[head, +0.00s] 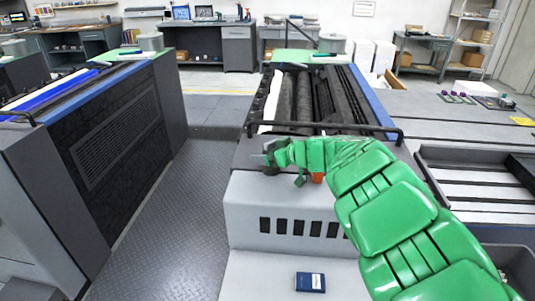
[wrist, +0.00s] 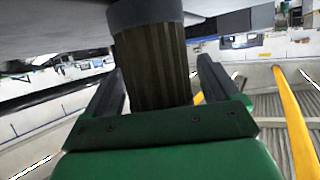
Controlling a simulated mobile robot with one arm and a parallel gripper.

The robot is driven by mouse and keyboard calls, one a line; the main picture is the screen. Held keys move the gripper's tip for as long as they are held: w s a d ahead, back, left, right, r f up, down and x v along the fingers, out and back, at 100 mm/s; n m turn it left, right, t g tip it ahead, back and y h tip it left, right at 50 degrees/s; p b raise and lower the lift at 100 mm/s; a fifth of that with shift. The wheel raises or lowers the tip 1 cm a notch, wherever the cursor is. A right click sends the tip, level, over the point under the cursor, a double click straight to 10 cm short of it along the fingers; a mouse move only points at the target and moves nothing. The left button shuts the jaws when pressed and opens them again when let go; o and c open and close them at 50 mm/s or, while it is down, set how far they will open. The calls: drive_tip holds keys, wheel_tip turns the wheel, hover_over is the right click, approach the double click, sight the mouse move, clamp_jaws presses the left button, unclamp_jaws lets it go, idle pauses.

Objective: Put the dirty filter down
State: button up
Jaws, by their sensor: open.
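The dirty filter (wrist: 152,68) looks like a dark brown ribbed cylinder with a grey cap at its upper end in the wrist view. It stands between the two fingers of my gripper (wrist: 160,75). The fingers are open, with a visible gap on either side of the filter. Its lower end is hidden behind the green gripper body. In the head view my gripper (head: 262,157) is at the front left edge of the middle ink unit (head: 275,190), beside a small dark shape that I cannot clearly make out.
A dark blue booklet (head: 310,282) lies on the pale step in front of the unit. A black rail (head: 330,127) crosses the unit's front. Another ink unit (head: 110,130) stands at left, with a clear metal walkway (head: 165,225) between. A dark-framed tray (head: 480,190) is at right.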

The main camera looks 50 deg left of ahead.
drive_tip(key=v, duration=1.2)
idle(0.6)
